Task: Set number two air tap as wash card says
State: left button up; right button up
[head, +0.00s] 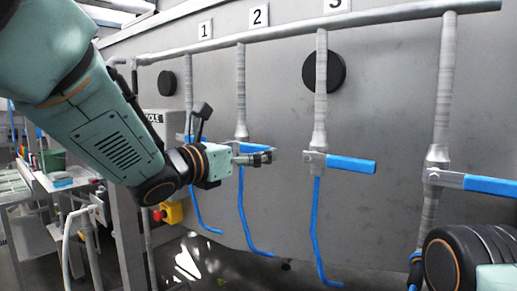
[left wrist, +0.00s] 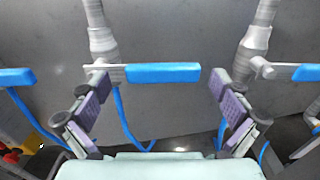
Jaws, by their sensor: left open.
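Number two air tap (head: 241,125) hangs from the overhead pipe under the "2" label (head: 258,16). In the left wrist view its blue handle (left wrist: 163,73) lies level, pointing right from the tap body, crosswise to the hanging pipe. My left gripper (head: 264,157) is in front of this tap and covers most of its handle in the head view. In the left wrist view the left gripper (left wrist: 160,105) is open, its purple-padded fingers at either side of the handle; I cannot tell whether they touch it. No wash card can be made out. My right gripper is out of view.
Tap three (head: 318,158) and a fourth tap (head: 437,172) at right also have level blue handles. Blue hoses hang below the taps. A red stop button (head: 158,215) on a yellow box sits below my left arm. The grey panel has black discs (head: 323,71).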

pick_arm(q)
jog(key=shift+s+d+r, duration=0.1)
jog(key=shift+d+r, duration=0.1)
jog(key=shift+d, duration=0.1)
jog(key=shift+w+a+f, duration=0.15)
jog(key=shift+w, duration=0.15)
jog(key=shift+s, duration=0.35)
jog(key=c, duration=0.6)
jog(key=shift+a, duration=0.1)
jog(key=c, duration=0.3)
jog(key=shift+r, duration=0.2)
jog(key=c, duration=0.8)
